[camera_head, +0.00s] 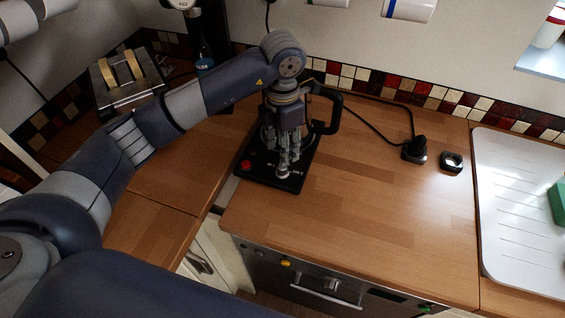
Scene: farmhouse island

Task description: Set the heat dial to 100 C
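A black kettle base (263,179) lies on the wooden counter. It has a red button (246,165) on its left, a small silver dial (283,173) near its front, and white markings too small to read. A kettle stands on the base, mostly hidden behind my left gripper; its black handle (331,112) sticks out to the right. My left gripper (288,158) points down over the base, with its fingertips just above or at the dial. Whether they touch it or grip it cannot be told. My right gripper is not in view.
A toaster (127,82) stands at the back left. A black plug in a socket (415,149) and a small dark object (452,161) are on the right, before a white draining board (516,200). The counter (350,210) between is clear. An oven front (310,282) lies below its edge.

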